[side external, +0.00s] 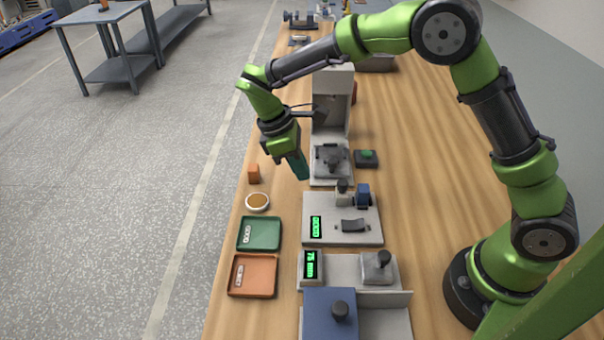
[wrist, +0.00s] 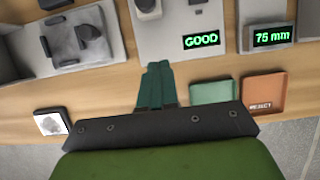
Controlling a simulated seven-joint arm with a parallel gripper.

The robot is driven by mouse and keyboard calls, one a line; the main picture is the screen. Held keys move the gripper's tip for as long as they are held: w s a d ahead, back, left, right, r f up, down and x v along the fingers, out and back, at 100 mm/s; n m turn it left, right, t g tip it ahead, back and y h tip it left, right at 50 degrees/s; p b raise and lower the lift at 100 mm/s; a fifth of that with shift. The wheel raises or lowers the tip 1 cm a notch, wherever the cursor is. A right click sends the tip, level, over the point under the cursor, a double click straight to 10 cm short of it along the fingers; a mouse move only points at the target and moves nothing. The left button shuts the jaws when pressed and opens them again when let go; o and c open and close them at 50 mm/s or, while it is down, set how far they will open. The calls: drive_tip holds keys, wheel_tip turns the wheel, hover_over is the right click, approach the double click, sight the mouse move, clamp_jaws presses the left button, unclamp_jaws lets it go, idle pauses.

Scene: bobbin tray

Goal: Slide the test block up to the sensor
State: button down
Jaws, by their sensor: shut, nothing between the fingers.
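A grey block with a black knob (side external: 378,266), which looks to be the test block, sits at the right of a pale base plate. The sensor unit (side external: 311,265) with a green display stands at the left of that plate, apart from the block. In the wrist view the sensor display (wrist: 274,37) reads 75 mm; the block is not seen there. My gripper (side external: 302,172) points down, well beyond this plate, beside the grey press. Its teal fingers (wrist: 158,68) are together and empty.
A gauge plate (side external: 315,238) with a display reading GOOD lies between my gripper and the sensor plate. A blue box with a black knob (side external: 320,300) stands close in front. Green (side external: 259,248) and orange (side external: 254,292) trays, a bowl (side external: 257,208) and an orange block (side external: 253,174) line the left edge.

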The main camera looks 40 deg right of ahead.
drive_tip(key=shift+v, duration=2.4)
drive_tip(key=s+d+r+m+t+y, duration=0.2)
drive_tip(key=s+d+r+m+t, duration=0.2)
drive_tip(key=s, duration=0.5)
drive_tip(key=s+d+r+m+t+y, duration=0.3)
drive_tip(key=s+r+m+t, duration=0.3)
drive_tip(key=s+m, duration=0.3)
drive_tip(key=shift+s+d+r, duration=0.25)
drive_tip(key=shift+d+r, duration=0.05)
drive_tip(key=shift+d, duration=0.15)
